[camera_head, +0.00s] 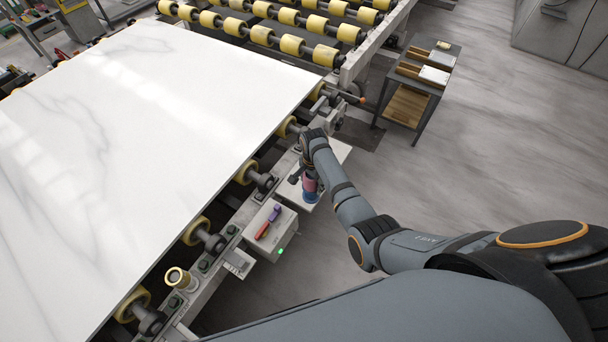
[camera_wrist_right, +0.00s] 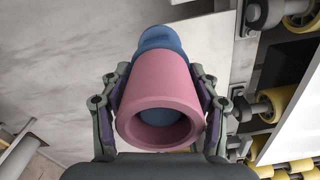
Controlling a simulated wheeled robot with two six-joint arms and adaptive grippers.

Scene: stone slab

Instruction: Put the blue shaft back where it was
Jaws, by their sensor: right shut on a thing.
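My right gripper (camera_head: 306,180) is at the slab's right edge, over a small white ledge (camera_head: 335,153). In the right wrist view its two fingers (camera_wrist_right: 160,110) press on the sides of a hollow pink sleeve (camera_wrist_right: 162,85). A blue shaft (camera_wrist_right: 160,40) sticks out past the sleeve's far end, and blue also shows inside its near opening. In the head view the pink part is mostly behind the gripper, with the blue part (camera_head: 311,196) below it. I cannot tell whether the blue part touches the ledge. My left gripper is not in view.
A white stone slab (camera_head: 130,110) lies on yellow rollers (camera_head: 195,231). A control box (camera_head: 270,231) with a red and purple tool (camera_head: 268,221) stands nearer on the frame. A brass cylinder (camera_head: 178,278) is further down.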

